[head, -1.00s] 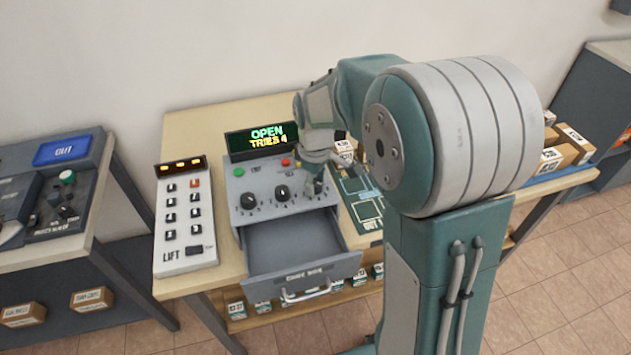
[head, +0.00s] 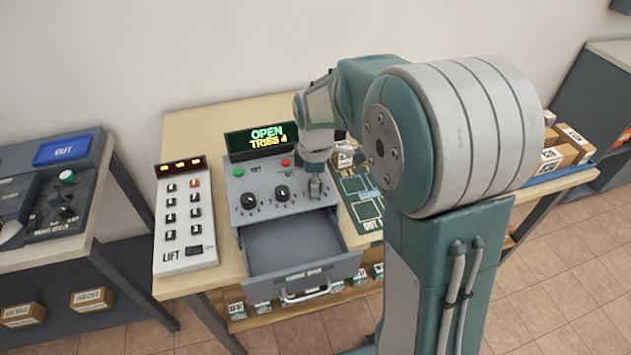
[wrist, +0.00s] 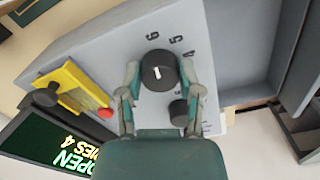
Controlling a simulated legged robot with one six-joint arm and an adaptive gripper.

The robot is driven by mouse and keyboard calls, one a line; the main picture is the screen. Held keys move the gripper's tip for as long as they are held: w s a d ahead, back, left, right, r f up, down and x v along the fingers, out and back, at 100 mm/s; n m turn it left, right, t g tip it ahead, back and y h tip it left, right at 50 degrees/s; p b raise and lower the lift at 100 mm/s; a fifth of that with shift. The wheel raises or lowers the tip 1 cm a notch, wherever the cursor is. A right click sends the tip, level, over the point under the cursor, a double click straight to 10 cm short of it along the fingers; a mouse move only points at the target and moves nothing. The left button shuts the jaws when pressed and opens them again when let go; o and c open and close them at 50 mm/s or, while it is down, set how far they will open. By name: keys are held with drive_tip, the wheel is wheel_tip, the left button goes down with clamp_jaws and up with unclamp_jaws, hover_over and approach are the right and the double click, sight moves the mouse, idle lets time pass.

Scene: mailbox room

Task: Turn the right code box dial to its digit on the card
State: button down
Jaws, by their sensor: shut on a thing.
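The grey code box (head: 236,222) stands on the table with a row of black dials on its sloped face. The left dial (head: 248,200) and middle dial (head: 282,193) show in the head view; my gripper (head: 316,188) covers the right dial there. In the wrist view, my gripper (wrist: 160,78) is shut on the right dial (wrist: 153,84), one finger on each side. Its short white mark stands near upright in the picture, with digits 6, 5 and 4 around the rim; I cannot tell its exact setting. I cannot make out the card. The display (head: 263,138) reads OPEN, TRIES 4.
An open empty drawer (head: 300,248) juts out below the dials. A green button (head: 239,172) and red button (head: 286,162) sit behind them. The LIFT keypad (head: 186,215) stands left. In the wrist view, a yellow piece with a black knob (wrist: 47,95) is near the red button.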

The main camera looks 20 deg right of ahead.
drive_tip(key=shift+w, duration=0.1)
drive_tip(key=shift+c, duration=1.3)
unclamp_jaws()
drive_tip(key=shift+a, duration=0.1)
wheel_tip(320, 180, up, 12)
drive_tip(key=shift+f, duration=0.1)
drive_tip(key=s+r+m+t, duration=0.1)
drive_tip(key=s+m+t, duration=0.4)
drive_tip(key=s+m, duration=0.9)
drive_tip(key=s, duration=0.7)
drive_tip(key=shift+t, duration=0.3)
